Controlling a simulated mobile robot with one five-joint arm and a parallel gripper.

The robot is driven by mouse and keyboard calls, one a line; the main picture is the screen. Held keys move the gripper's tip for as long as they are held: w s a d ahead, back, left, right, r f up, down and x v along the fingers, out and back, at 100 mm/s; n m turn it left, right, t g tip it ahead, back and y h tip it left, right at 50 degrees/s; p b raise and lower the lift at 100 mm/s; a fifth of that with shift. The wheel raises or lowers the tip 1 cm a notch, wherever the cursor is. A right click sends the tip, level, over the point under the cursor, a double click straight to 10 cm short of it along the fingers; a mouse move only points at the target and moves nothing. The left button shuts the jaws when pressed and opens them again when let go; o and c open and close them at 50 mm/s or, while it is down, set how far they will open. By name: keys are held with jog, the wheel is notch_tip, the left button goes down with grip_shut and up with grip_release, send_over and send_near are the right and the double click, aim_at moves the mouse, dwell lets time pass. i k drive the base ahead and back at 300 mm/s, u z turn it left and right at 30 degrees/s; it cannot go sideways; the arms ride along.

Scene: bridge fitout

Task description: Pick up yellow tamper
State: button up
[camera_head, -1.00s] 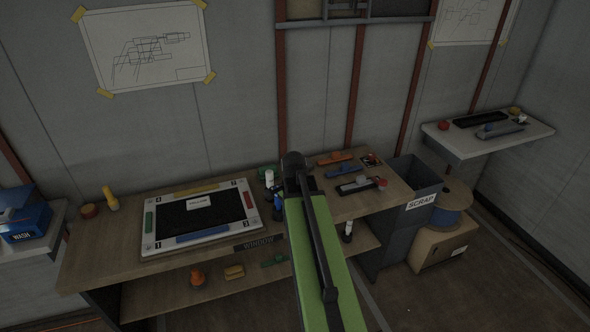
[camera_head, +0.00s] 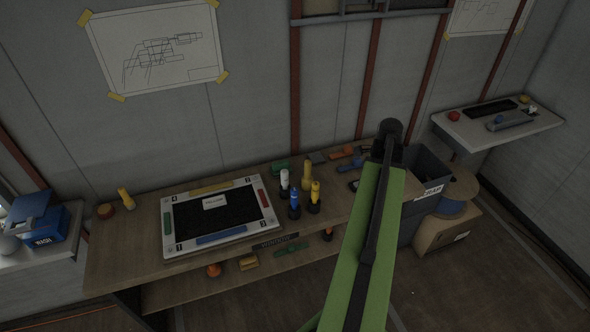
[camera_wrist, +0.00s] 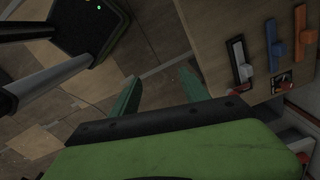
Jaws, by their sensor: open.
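Several yellow tool-like things show on the workbench in the head view, and I cannot tell for sure which is the tamper. A yellow upright piece (camera_head: 307,174) and a yellow piece with a dark base (camera_head: 315,196) stand right of the framed board. A yellow handle-like piece (camera_head: 125,198) leans at the bench's left end. My gripper (camera_wrist: 160,92) is open and empty in the wrist view, over the floor beside the bench edge. No yellow piece shows between its fingers. In the head view my arm hides part of the bench's right end.
A white-framed dark board (camera_head: 168,222) lies on the workbench (camera_head: 110,262). White (camera_head: 284,182) and blue (camera_head: 295,204) pieces stand close to the yellow ones. Blue (camera_wrist: 276,48) and orange (camera_wrist: 300,38) tools lie at the bench's right end. A grey scrap bin (camera_head: 428,172) stands beyond.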

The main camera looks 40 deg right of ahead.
aim_at(307, 179)
jog(key=i, duration=1.1)
jog(key=z, duration=0.05)
